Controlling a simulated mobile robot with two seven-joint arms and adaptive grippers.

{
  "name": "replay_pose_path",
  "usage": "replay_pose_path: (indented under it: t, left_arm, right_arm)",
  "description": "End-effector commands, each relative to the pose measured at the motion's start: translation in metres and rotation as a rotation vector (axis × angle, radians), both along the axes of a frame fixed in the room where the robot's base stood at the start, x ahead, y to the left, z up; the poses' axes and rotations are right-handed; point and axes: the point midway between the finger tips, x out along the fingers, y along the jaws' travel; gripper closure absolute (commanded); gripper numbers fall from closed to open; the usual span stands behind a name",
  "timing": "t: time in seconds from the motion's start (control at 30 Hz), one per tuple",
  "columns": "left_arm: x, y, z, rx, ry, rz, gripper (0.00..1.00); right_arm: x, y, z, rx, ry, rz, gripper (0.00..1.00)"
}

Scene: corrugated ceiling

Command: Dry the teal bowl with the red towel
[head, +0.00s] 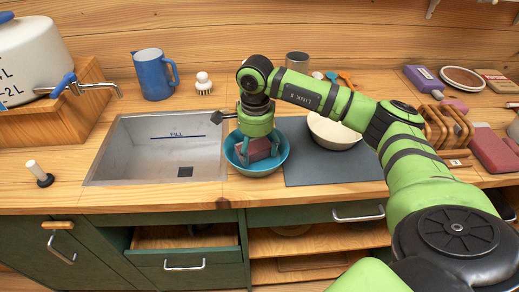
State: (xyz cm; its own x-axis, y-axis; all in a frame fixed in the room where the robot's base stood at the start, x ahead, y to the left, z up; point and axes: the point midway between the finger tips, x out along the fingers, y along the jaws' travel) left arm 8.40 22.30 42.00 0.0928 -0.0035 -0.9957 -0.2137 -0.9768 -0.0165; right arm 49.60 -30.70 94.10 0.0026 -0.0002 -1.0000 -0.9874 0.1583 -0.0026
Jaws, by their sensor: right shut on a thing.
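The teal bowl (279,163) stands upright on the wooden counter, between the sink and a grey mat. The red towel (262,149) is bunched inside the bowl. My right gripper (258,150) points down into the bowl and is shut on the red towel. The gripper and towel hide part of the bowl's inside. My left gripper is not in view.
The empty sink (128,142) lies left of the bowl. A cream bowl (340,139) sits on the grey mat (310,178) at right. A blue pitcher (151,75) and a scrub brush (204,83) stand behind. A drawer (186,237) below the counter is open.

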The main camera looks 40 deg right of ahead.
Motion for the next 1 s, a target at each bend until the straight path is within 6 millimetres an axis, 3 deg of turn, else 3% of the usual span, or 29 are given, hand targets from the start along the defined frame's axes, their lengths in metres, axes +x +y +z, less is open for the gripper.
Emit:
replay_pose_path:
  t: [0.47,1.0]
  left_arm:
    - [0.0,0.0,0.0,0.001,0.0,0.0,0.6]
    - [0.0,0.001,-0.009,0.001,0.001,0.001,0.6]
  right_arm:
    - [-0.01,0.01,0.001,0.001,0.004,0.004,0.5]
    - [-0.016,-0.004,-0.001,0.0,0.004,-0.001,0.5]
